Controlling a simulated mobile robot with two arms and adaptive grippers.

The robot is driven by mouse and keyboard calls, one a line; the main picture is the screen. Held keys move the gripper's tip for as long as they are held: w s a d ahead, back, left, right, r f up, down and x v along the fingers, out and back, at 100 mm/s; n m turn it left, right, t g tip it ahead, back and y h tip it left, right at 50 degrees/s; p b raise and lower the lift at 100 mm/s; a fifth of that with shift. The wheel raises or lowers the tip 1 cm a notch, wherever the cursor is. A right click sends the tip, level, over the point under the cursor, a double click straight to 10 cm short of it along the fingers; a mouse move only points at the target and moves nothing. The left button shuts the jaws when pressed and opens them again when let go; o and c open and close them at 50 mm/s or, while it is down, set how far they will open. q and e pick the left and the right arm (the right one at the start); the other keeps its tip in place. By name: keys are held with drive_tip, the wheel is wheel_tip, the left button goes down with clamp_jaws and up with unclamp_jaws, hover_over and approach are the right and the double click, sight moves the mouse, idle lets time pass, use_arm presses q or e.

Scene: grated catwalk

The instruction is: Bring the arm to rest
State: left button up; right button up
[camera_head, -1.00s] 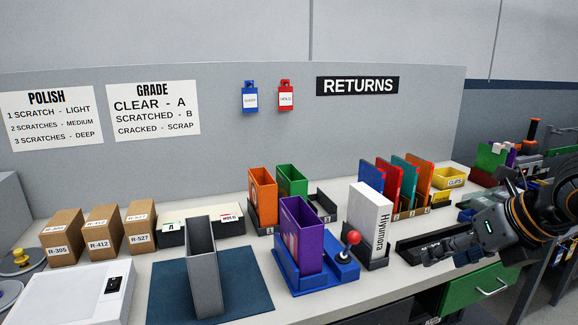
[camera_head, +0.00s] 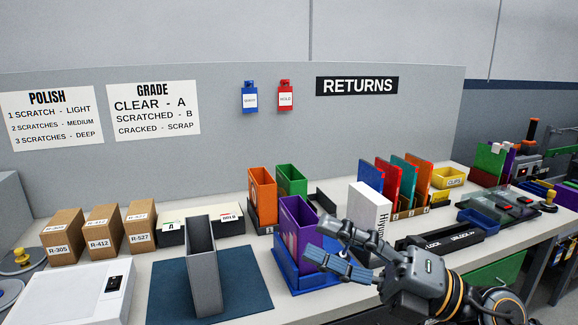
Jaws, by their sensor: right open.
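My right gripper (camera_head: 319,240) reaches in from the lower right of the head view. Its two fingers are apart and point left, with nothing seen between them. They overlap the right side of the purple box (camera_head: 291,232), which stands in a blue base (camera_head: 290,272); I cannot tell whether they touch it. My right arm hides the lower part of the white binder (camera_head: 369,205) and the red-knobbed lever of the blue base. My left gripper is not in view.
A grey open box (camera_head: 203,270) stands on a dark blue mat (camera_head: 165,290). Brown cartons (camera_head: 62,236) stand at left. Orange (camera_head: 262,195) and green (camera_head: 291,180) boxes stand behind. A black tray (camera_head: 452,240) marked LOCK and UNLOCK lies right of the binder.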

drive_tip(key=w+d+f+m+t+h, duration=0.45)
drive_tip(key=d+m+t+h, duration=0.3)
drive_tip(key=m, duration=0.55)
drive_tip(key=w+d+f+m+t+h, duration=0.3)
drive_tip(key=d+f+m+t+h, duration=0.25)
drive_tip(key=m+t+h, duration=0.55)
drive_tip(key=s+d+f+m+g+h, duration=0.25)
drive_tip(key=f+m+g, duration=0.2)
drive_tip(key=f, duration=0.45)
drive_tip(key=s+d+f+m+g+h, duration=0.1)
drive_tip(key=d+f+m+g, duration=0.3)
drive_tip(key=f, duration=0.4)
drive_tip(key=s+a+f+m+g+y, duration=0.1)
drive_tip(key=s+a+f+g, duration=0.1)
drive_tip(key=s+f+g, duration=0.6)
drive_tip(key=s+a+f+m+g, duration=0.15)
drive_tip(key=s+f+g, duration=0.35)
drive_tip(key=s+f, duration=0.7)
drive_tip(key=s+f+p, duration=0.3)
drive_tip(key=f, duration=2)
drive_tip(key=s+d+f+n+g+p, duration=0.1)
drive_tip(key=s+d+f+g, duration=0.1)
drive_tip(key=s+f, duration=1)
drive_tip(key=s, duration=0.4)
drive_tip(key=shift+s+d+f+p, duration=0.15)
drive_tip(key=shift+s+p, duration=0.05)
drive_tip(key=shift+p, duration=0.2)
